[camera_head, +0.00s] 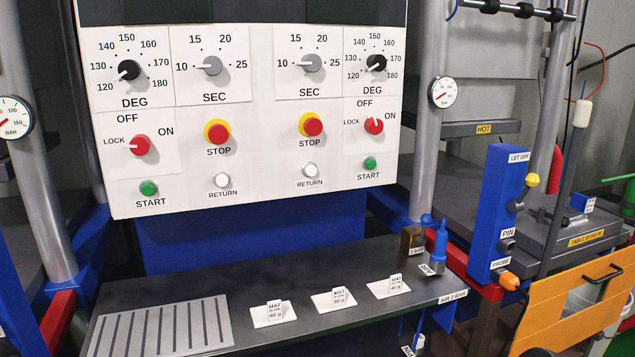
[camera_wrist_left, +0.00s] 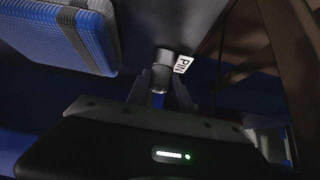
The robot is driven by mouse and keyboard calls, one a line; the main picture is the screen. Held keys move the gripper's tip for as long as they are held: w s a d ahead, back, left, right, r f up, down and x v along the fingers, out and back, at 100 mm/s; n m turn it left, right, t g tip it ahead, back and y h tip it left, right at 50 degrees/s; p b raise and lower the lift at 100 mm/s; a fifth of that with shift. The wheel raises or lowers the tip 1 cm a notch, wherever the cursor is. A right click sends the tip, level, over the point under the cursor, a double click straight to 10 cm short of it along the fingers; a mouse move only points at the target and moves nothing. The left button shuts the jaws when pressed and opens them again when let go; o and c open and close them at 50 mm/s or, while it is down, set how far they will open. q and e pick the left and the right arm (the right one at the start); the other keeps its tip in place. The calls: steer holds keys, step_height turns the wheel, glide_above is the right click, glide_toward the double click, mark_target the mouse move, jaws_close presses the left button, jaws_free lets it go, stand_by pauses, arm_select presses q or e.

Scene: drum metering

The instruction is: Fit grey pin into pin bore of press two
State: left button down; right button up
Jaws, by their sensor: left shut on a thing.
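In the left wrist view, my left gripper (camera_wrist_left: 160,97) is shut on the grey pin (camera_wrist_left: 163,57), which has a short dark cylindrical body and a blue part between the fingers. A white PIN tag (camera_wrist_left: 183,64) is beside its far end. The pin's tip is not clear in the dark. In the head view, a blue post (camera_head: 497,205) at the right carries a PIN label above a dark round fitting (camera_head: 506,245); I cannot tell whether this is the pin bore. Neither gripper shows in the head view.
A blue ribbed block (camera_wrist_left: 62,38) is close at the upper left of the wrist view. In the head view, a dark shelf (camera_head: 240,265) holds a slotted plate (camera_head: 160,328), white MAT cards and a blue nozzle (camera_head: 440,243). An orange panel (camera_head: 575,310) stands right.

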arm_select(q)
steer(key=shift+r, duration=0.15)
steer(key=shift+r+p, duration=1.6)
steer(key=shift+r, duration=0.35)
